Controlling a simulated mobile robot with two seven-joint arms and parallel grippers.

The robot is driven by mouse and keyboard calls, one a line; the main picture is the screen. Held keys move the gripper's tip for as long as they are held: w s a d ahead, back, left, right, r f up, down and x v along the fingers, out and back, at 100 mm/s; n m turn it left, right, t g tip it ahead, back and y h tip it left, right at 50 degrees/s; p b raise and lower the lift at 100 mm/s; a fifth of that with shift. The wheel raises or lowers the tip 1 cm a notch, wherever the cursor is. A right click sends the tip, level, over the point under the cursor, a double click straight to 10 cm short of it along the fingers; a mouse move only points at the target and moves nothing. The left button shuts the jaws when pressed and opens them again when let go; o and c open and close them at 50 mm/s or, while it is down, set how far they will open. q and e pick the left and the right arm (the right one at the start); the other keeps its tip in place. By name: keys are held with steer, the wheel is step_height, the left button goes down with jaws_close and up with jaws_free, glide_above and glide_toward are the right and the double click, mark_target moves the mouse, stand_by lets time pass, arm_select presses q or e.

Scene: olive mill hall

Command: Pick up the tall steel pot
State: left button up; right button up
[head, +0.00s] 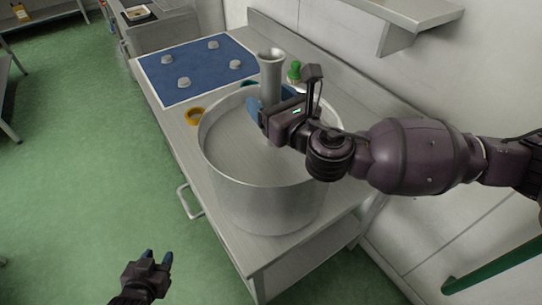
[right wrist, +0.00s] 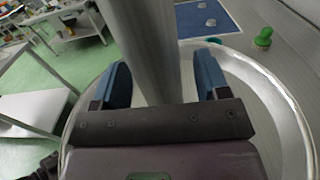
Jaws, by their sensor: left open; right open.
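The tall steel pot (head: 262,200), large and round, stands upright on the steel counter; its rim and wall also show in the right wrist view (right wrist: 300,125). A narrow steel post (head: 271,72) with a flared top rises within its rim; its foot is hidden, so I cannot tell whether it is joined to the pot. My right gripper (head: 262,108) is open over the pot, and the right wrist view shows its blue fingers on either side of the post (right wrist: 145,50). I cannot tell whether they touch it. My left gripper (head: 157,258) is open and empty, low over the floor.
A blue mat (head: 205,68) with several small grey knobs lies behind the pot on the counter (head: 180,135). A wall shelf (head: 405,14) overhangs the right.

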jaws_close()
steer(key=shift+r, duration=0.15)
stand_by(0.4)
steer(key=shift+r, duration=0.1)
